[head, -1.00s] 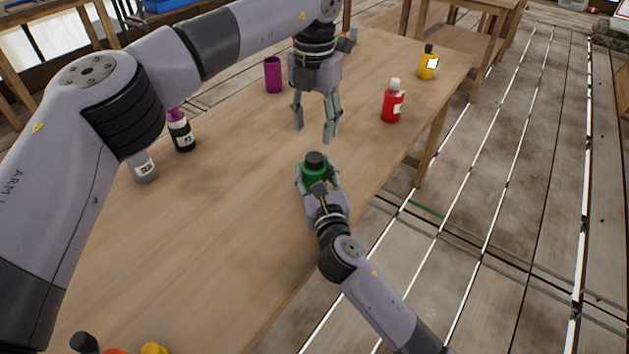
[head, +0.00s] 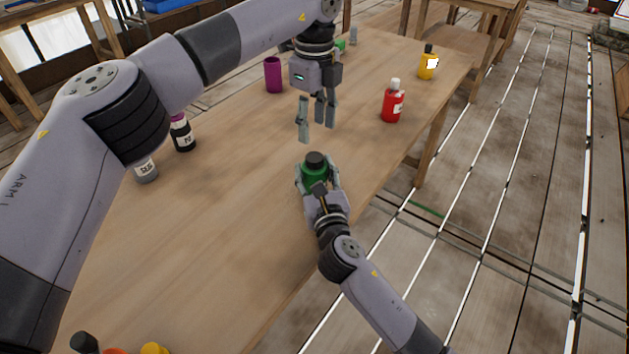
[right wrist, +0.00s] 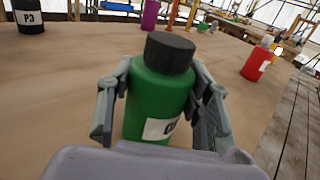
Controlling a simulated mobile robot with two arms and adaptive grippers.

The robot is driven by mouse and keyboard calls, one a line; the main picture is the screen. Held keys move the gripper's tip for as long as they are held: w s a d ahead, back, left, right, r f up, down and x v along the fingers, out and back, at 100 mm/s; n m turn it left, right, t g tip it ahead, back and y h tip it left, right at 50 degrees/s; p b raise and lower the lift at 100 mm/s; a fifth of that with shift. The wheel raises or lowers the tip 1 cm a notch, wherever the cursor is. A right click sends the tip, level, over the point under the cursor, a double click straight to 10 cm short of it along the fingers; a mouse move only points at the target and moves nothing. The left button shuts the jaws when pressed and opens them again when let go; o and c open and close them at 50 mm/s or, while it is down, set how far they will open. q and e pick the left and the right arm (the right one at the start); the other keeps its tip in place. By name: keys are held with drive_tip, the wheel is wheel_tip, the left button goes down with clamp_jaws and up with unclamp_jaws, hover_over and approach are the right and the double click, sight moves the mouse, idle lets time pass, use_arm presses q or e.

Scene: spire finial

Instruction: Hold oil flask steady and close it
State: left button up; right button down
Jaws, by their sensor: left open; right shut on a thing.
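The oil flask (head: 314,172) is a green bottle with a black cap on its top, standing upright near the table's front edge. My right gripper (head: 319,187) is shut on its body from the near side. In the right wrist view the green flask (right wrist: 160,95) stands between the two fingers, with part of a white label showing and the black cap (right wrist: 170,52) sitting on its neck. I cannot tell how tight the cap is. My left gripper (head: 316,122) is open and empty, pointing down above the table, just above the flask in the picture and apart from it.
A red bottle (head: 392,103) and a yellow bottle (head: 428,64) stand to the right. A purple cup (head: 273,75) stands behind. A black bottle (head: 182,134) and a grey bottle (head: 145,168) stand at the left. The wooden table (head: 220,230) is bare around the flask.

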sight(314, 157)
use_arm(q)
drive_tip(key=shift+f, duration=4.05)
drive_tip(key=shift+c, duration=0.5)
clamp_jaws()
drive_tip(key=m, duration=0.6)
drive_tip(key=shift+m, duration=0.4)
drive_tip(key=shift+o, duration=0.8)
unclamp_jaws()
drive_tip(key=shift+r, duration=0.1)
